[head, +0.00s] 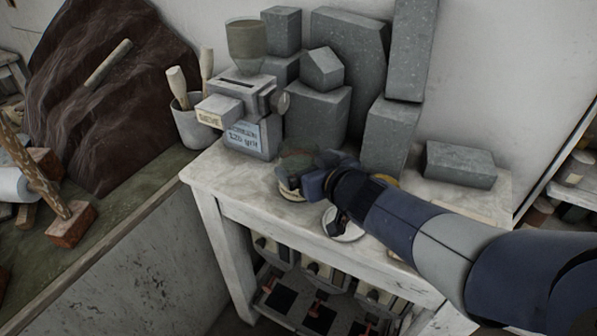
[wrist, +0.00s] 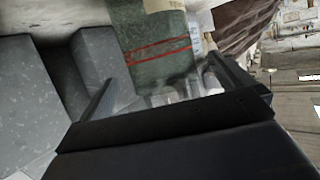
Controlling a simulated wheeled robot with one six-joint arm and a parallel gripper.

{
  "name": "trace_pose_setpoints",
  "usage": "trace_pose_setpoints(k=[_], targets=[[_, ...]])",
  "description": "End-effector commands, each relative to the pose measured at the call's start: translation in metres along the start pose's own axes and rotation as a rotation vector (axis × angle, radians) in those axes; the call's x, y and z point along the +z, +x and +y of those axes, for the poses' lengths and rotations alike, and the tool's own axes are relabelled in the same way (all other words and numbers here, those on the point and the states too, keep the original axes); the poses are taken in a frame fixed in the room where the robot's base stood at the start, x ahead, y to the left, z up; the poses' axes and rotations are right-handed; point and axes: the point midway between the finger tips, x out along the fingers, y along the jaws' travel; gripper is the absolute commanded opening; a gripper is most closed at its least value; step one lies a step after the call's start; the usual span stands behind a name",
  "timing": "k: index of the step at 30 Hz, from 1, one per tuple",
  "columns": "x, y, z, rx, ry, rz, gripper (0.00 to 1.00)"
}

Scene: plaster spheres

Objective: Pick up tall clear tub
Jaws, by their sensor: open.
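The clear tub (head: 297,160) appears as a greenish see-through shape near the front of the white table (head: 250,185), partly hidden by my gripper (head: 312,182). In the wrist view a see-through greenish shape with red lines, which looks like the tub (wrist: 150,48), stands ahead between the two dark fingers. My gripper (wrist: 166,84) is open there, with one finger to each side of that shape. I cannot tell whether either finger touches it. The tub's base is hard to make out.
Grey stone blocks (head: 318,112) stand close behind the tub, and one block (head: 460,164) lies at right. A grey machine (head: 250,110) and a cup of tools (head: 190,120) stand at left. A round white dish (head: 345,228) lies beneath my arm.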

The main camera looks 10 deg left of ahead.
Motion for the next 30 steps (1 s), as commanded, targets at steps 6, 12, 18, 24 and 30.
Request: trace_pose_setpoints(k=[6, 12, 18, 24, 30], targets=[[0.005, 0.029, -0.002, -0.002, 0.0, -0.002, 1.0], [0.004, 0.049, -0.001, -0.001, 0.0, -0.002, 1.0], [0.002, 0.051, -0.001, -0.001, 0.0, 0.0, 1.0], [0.002, 0.051, -0.001, -0.001, 0.0, 0.0, 0.9], [0.002, 0.05, -0.001, -0.001, 0.0, 0.0, 0.74]])
